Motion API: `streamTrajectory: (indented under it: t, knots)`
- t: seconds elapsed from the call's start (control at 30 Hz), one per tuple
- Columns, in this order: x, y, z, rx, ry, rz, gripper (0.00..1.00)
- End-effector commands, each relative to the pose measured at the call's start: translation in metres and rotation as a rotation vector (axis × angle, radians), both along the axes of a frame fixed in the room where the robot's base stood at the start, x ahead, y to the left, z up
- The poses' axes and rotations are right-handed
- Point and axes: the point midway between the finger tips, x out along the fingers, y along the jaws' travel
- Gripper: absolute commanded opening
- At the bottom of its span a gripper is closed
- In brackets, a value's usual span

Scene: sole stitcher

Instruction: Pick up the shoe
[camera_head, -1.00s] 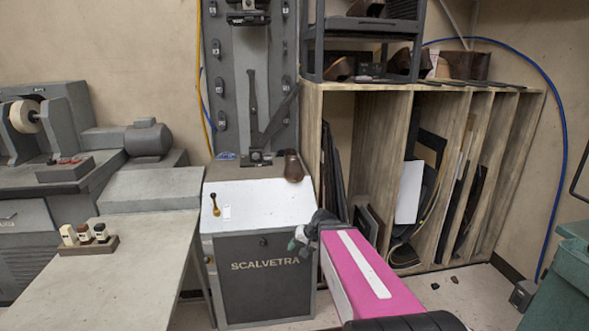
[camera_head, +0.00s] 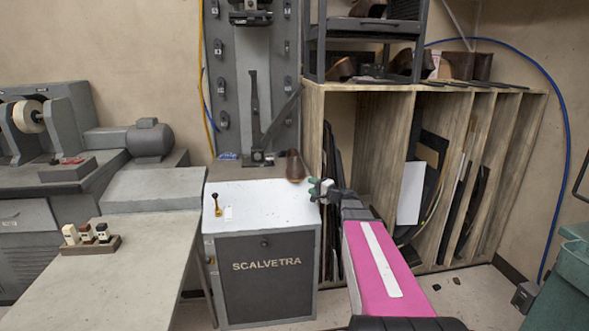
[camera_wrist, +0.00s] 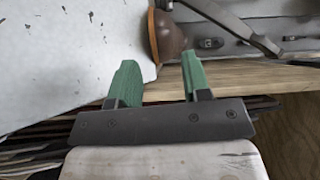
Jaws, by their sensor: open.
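The brown shoe (camera_head: 296,166) stands at the back right corner of the white top of the grey machine (camera_head: 262,200). My gripper (camera_head: 314,189) is just right of the machine's top edge, a little in front of the shoe and apart from it. In the wrist view the shoe (camera_wrist: 168,38) shows in part, beyond the tips of my gripper (camera_wrist: 158,68). The two green fingers are spread with nothing between them.
A wooden rack (camera_head: 392,150) with upright boards stands right of the machine, under a dark shelf (camera_head: 362,35). The machine's grey column (camera_head: 250,90) rises behind the shoe. A yellow-brass lever (camera_head: 217,205) stands on the top's left side. The middle of the top is clear.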

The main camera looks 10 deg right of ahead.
Motion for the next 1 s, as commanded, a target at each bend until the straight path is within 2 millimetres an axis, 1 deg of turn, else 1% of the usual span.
streamTrajectory:
  t: [0.03, 0.2, 0.3, 0.47, 0.57, 0.8, 1.0]
  knots:
    - [0.007, 0.004, 0.000, 0.000, 0.000, 0.002, 0.44]
    - [0.028, 0.020, -0.001, -0.002, 0.000, 0.003, 0.44]
    - [0.036, 0.027, -0.001, -0.002, 0.000, 0.003, 0.44]
    - [0.042, 0.033, -0.001, -0.002, 0.001, 0.003, 0.44]
    - [0.051, 0.038, -0.003, -0.002, 0.001, 0.003, 0.44]
    - [0.077, 0.058, -0.004, -0.003, 0.001, 0.004, 0.44]
    - [0.079, 0.061, -0.004, -0.003, 0.000, 0.002, 0.44]
